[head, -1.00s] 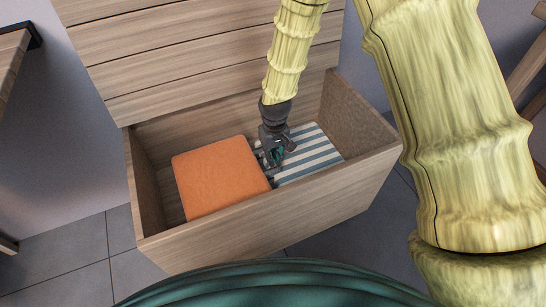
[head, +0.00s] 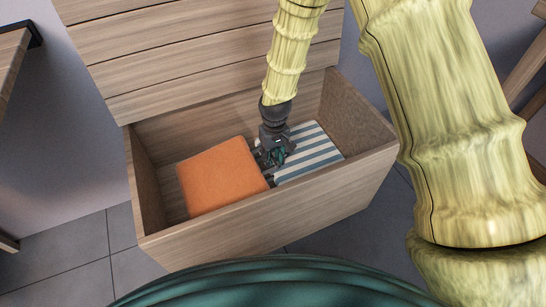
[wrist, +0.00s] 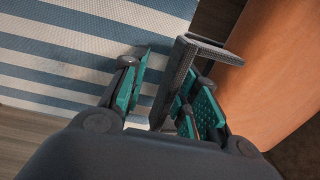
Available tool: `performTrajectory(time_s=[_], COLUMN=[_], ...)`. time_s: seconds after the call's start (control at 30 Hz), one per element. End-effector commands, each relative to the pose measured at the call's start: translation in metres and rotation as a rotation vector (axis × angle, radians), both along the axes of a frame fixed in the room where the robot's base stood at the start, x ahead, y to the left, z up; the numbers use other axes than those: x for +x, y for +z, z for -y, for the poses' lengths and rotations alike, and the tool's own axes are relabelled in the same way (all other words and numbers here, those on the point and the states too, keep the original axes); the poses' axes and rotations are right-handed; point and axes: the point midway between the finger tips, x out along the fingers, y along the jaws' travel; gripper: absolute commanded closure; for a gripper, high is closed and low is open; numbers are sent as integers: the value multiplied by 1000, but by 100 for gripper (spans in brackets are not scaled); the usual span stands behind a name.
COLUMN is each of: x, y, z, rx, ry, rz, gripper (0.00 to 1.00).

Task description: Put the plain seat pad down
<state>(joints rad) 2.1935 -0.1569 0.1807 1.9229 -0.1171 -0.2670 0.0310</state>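The plain orange seat pad (head: 220,178) is inside the wooden chest, in its left part, turned slightly; it also shows at the right of the wrist view (wrist: 275,75). Its underside is hidden. My gripper (head: 271,160) is inside the chest between the orange pad and the striped pad. In the wrist view its teal-padded fingers (wrist: 162,98) are apart, with the strap between them and a clear gap to the left finger.
A blue-and-white striped pad (head: 308,152) lies in the chest's right part, beside my gripper. The chest (head: 250,226) has walls all round, and its slatted lid (head: 200,50) stands open behind. A wooden furniture edge (head: 12,60) is at far left. Grey tiled floor surrounds it.

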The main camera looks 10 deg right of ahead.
Motion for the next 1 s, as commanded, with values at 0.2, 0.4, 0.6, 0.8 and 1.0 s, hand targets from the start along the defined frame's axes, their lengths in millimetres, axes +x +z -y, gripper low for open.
performTrajectory(time_s=[0.2, 0.4, 0.6, 0.8, 1.0], x=[0, 1, 1, 2, 1], y=[23, 52, 86, 113, 127], z=[0, 1, 2, 3, 3], rx=[0, 0, -1, 1, 0], ry=[0, 0, 0, 0, 0], rz=[0, 1, 1, 2, -1], gripper=[70, 70, 70, 70, 70])
